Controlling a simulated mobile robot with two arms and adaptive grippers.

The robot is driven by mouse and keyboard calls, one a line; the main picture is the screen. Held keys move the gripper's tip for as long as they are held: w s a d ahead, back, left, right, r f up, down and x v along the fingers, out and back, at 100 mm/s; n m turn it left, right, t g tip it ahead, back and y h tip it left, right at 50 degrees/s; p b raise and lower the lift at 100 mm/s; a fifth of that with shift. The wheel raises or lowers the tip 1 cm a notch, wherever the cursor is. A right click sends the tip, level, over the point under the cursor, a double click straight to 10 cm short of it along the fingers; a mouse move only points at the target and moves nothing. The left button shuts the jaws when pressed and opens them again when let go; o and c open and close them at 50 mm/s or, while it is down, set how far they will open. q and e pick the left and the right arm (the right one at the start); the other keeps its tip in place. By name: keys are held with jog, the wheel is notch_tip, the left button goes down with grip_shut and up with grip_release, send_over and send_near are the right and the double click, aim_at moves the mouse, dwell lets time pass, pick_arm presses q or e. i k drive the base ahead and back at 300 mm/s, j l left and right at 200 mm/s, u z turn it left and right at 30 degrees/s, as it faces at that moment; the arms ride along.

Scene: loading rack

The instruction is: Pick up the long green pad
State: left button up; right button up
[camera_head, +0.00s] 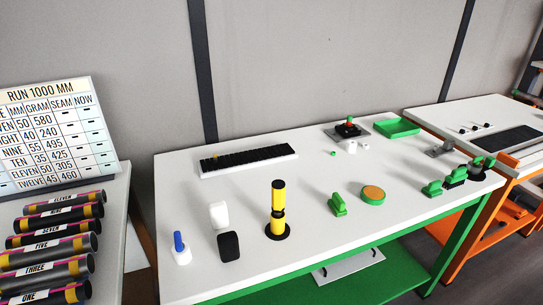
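Several green things lie on the white table (232,272). A green block with a raised upper part (338,206) stands right of the middle. A small green block (432,188) stands near the right front edge, and more green and black pieces (482,165) stand by the right corner. A shallow green tray (397,127) lies at the back right. I cannot tell which of these is the long green pad. Neither of my grippers is in view.
A yellow and black post (278,205), a black block (229,246), a white block (219,214) and a blue-topped piece (180,248) stand left. A long black strip (248,157) lies behind. An orange-topped green disc (373,194) lies right. The table's centre is clear.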

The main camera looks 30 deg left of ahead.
aim_at(336, 205)
jog(key=l+u, duration=0.1)
jog(key=u, duration=0.4)
jog(key=i+l+u, duration=0.15)
jog(key=l, duration=0.25)
jog(key=i+l+u, duration=0.15)
jog(key=l, duration=0.2)
jog(key=l+u, duration=0.2)
jog(key=l, duration=0.2)
jog(key=i+l+u, duration=0.15)
jog(key=l, duration=0.3)
